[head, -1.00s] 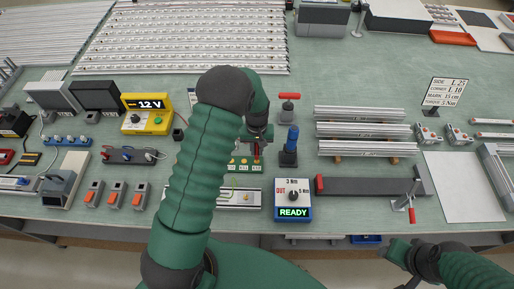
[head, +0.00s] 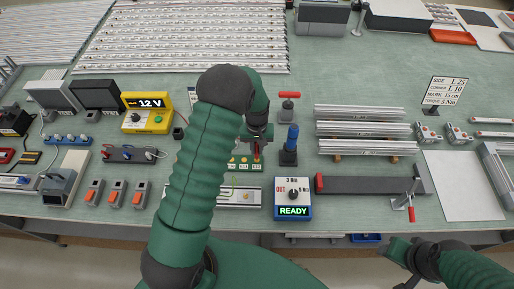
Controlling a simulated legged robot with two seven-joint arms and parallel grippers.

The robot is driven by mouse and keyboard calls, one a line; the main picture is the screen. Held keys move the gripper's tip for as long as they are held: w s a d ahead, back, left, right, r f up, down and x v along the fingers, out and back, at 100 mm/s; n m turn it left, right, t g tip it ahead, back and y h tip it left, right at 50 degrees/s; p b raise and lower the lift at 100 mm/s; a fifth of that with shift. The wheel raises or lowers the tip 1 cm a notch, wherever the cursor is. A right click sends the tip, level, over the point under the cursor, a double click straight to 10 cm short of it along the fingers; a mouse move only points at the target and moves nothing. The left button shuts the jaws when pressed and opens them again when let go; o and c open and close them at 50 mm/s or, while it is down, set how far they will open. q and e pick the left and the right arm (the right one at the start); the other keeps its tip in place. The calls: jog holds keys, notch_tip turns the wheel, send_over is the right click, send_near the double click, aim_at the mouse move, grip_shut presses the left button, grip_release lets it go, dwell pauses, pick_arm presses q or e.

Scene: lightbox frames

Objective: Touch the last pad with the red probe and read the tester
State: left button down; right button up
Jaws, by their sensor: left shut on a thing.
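My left gripper (head: 257,138) is shut on the red probe (head: 257,149), which points down at the right part of a small green board with several pale pads (head: 244,167). I cannot tell whether the probe tip touches a pad. My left arm hides the board's left side. The yellow tester (head: 147,113) stands to the left of the arm and its display reads 12 V. My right gripper (head: 398,250) is at the lower right, off the table's front edge and away from the board; its jaws are too small to tell.
A blue-handled tool in a stand (head: 290,142) is close to the right of my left gripper. A box reading READY (head: 293,200) is in front of it. A metal rail (head: 240,197) lies in front of the board. Clear green mat is behind the yellow tester.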

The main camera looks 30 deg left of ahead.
pick_arm(q)
jog(key=shift+f+b, duration=0.3)
jog(key=shift+f, duration=0.2)
jog(key=shift+s, duration=0.1)
dwell(1.6)
notch_tip(320, 180, up, 3)
jog(key=shift+f+p, duration=0.2)
jog(key=shift+p, duration=0.95)
notch_tip(320, 180, up, 4)
jog(key=p, duration=0.2)
jog(key=shift+f+p, duration=0.25)
jog(key=shift+p, duration=0.05)
jog(key=shift+f, duration=0.1)
